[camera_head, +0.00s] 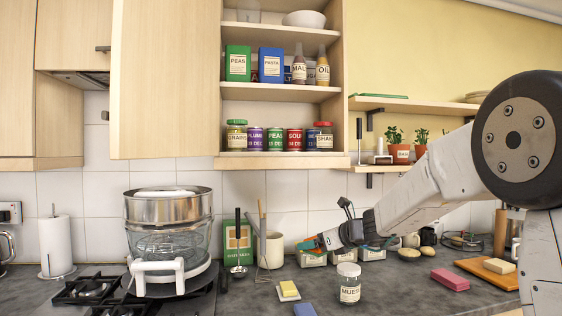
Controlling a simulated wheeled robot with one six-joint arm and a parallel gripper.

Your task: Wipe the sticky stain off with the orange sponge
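My gripper (318,242) is over the worktop, right of centre, pointing left. Its fingertips are small and seen from the side, so I cannot tell whether it is open or shut. A small orange patch shows at the fingers, but I cannot tell what it is. I cannot make out a clearly orange sponge. A pink sponge-like block (450,280) lies on the right of the worktop. A yellow block (289,288) rests on a small white dish at the front, with a blue block (304,310) near it. No sticky stain is visible.
A jar labelled MUESLI (349,284) stands on the grey worktop (400,290) below my gripper. Small labelled containers (372,254) stand behind it. A wooden board (475,266) with a cream block lies at right.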

